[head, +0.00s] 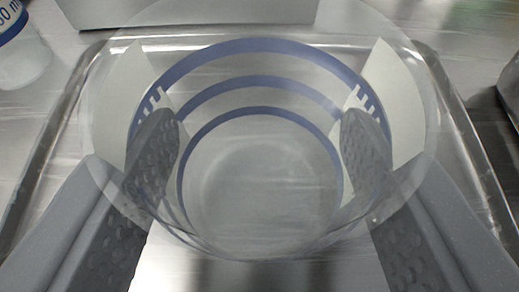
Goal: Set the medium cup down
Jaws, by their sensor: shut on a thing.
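The medium cup (260,165) is a clear, empty cup with blue rings and pale side panels, seen from above in the middle of the head view. My gripper (258,140) is shut on it, one grey textured finger at its left side and one at its right. The cup looks upright. Its base is seen only through the clear wall, and I cannot tell whether it touches the surface below.
A clear-rimmed tray (468,130) lies under and around the cup. Another clear cup with blue print (22,50) stands at the upper left. A grey block (200,12) is at the top, and a dark object (510,90) is at the right edge.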

